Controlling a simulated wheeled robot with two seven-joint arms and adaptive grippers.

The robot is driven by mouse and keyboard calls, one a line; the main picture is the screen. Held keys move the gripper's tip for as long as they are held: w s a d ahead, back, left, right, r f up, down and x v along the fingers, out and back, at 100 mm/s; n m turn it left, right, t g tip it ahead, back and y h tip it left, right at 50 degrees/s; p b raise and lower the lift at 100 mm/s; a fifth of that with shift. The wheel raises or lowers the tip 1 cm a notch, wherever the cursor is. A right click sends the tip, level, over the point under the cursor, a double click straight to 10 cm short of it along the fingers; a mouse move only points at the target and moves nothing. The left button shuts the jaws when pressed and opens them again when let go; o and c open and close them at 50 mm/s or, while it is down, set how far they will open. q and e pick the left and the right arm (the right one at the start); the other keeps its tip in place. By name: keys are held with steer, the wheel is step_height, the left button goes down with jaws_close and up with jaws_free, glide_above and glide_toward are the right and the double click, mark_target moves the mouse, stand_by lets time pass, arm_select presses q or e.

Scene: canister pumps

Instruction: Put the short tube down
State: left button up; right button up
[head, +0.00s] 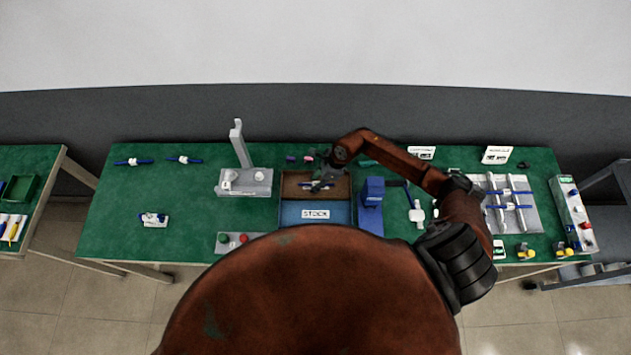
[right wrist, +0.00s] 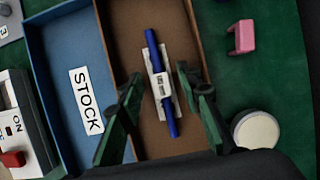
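A blue tube with a white labelled middle piece (right wrist: 158,78) lies in the brown compartment (right wrist: 126,42) of the stock tray; it appears to be the short tube. It also shows small in the head view (head: 314,186), partly under my right gripper. My right gripper (right wrist: 160,80) is open, with one dark green finger on each side of the tube and a visible gap to both. In the head view the right gripper (head: 323,175) is over the brown compartment. My left gripper is not in view.
The tray's blue compartment (head: 296,211) carries a STOCK label and looks empty. A pink block (right wrist: 241,37) and a white round piece (right wrist: 256,129) sit beside the tray. A grey stand (head: 243,182) is left of it, a blue device (head: 370,205) right. Two more tubes (head: 133,162) lie far left.

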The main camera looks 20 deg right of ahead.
steer(key=shift+r, duration=0.15)
steer(key=v, duration=1.2)
steer(key=shift+b, duration=0.35)
